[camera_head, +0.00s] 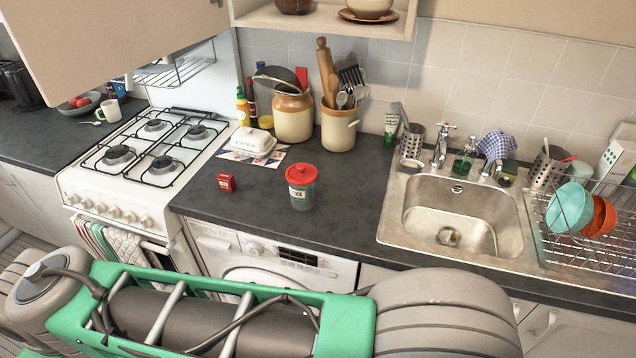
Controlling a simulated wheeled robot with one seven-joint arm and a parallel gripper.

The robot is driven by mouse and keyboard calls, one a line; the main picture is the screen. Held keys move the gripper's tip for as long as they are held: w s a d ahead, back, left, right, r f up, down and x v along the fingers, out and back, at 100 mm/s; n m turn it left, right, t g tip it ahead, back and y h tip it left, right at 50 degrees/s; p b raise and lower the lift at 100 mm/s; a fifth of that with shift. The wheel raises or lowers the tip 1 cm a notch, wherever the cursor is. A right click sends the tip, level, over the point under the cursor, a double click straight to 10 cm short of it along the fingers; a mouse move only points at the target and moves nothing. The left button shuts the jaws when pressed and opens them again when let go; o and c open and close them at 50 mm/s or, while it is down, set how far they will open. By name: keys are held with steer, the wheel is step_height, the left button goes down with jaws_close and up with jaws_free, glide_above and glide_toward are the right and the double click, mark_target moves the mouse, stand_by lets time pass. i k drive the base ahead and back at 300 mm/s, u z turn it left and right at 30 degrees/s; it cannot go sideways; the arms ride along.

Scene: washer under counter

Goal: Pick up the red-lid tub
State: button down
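The red-lid tub (301,188) stands upright on the dark counter, between the stove and the sink, above the washer. Its lid is red and its body is greenish and see-through with a pale label. Nothing touches it. My green and grey arm crosses the bottom of the view, in front of the counter and below the tub. My gripper does not show, so its state and its distance from the tub are hidden.
The sink (455,215) is to the right, the stove (153,160) to the left. The counter (345,215) around the tub is clear.

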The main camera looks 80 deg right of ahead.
mark_target(302, 197)
steer(key=z, duration=2.45)
steer(key=i, duration=0.45)
steer(key=z, duration=0.15)
steer(key=k, duration=0.5)
steer(key=u, duration=3.3)
steer(key=k, duration=0.65)
steer(key=z, duration=0.6)
